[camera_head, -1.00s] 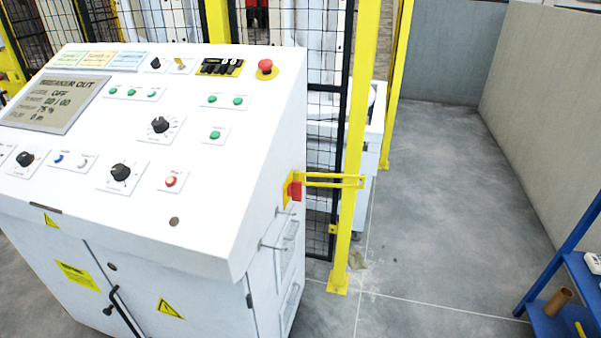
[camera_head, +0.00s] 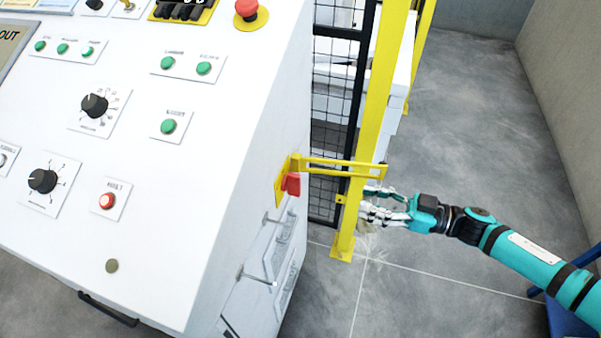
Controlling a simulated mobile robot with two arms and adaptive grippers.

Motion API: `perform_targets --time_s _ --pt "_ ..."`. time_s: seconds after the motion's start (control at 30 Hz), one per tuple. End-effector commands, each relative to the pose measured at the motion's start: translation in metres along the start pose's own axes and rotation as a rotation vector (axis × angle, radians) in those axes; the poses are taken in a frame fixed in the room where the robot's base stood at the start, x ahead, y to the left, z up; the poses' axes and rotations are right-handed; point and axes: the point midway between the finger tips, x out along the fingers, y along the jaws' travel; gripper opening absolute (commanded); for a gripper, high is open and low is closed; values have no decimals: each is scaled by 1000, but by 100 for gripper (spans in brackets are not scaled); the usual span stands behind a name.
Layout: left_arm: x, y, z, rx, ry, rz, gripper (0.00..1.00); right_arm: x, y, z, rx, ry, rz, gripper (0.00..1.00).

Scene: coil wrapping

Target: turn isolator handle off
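The isolator handle (camera_head: 291,184) is a small red part on a yellow plate (camera_head: 280,187), on the right side wall of the white control cabinet (camera_head: 200,195). A yellow bar bracket (camera_head: 340,168) sticks out to the right just above it. My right gripper (camera_head: 372,206) comes in from the right, beside the yellow post and to the right of the handle, apart from it. Its fingers look spread with a gap between them and nothing held; the tips are partly near the post. My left gripper is not in view.
A yellow post (camera_head: 376,100) and black mesh fence (camera_head: 335,100) stand just behind the handle. The cabinet's sloped top carries knobs, green buttons and a red emergency stop (camera_head: 250,12). Wire handles (camera_head: 258,278) stick out below. Grey floor (camera_head: 470,130) at the right is open.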

Motion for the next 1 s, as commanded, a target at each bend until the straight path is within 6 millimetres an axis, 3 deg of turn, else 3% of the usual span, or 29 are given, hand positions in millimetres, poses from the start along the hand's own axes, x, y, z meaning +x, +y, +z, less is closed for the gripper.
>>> perform_targets --time_s 0.23,0.6,0.8,1.0 --pt "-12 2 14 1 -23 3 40 52 0 -4 -2 6 -1 36" --pt "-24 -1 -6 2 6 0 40 130 1 -3 -2 4 1 36" --pt "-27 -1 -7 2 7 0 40 154 2 -1 -2 1 3 36" --pt "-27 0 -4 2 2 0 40 162 2 -1 -3 1 3 36"
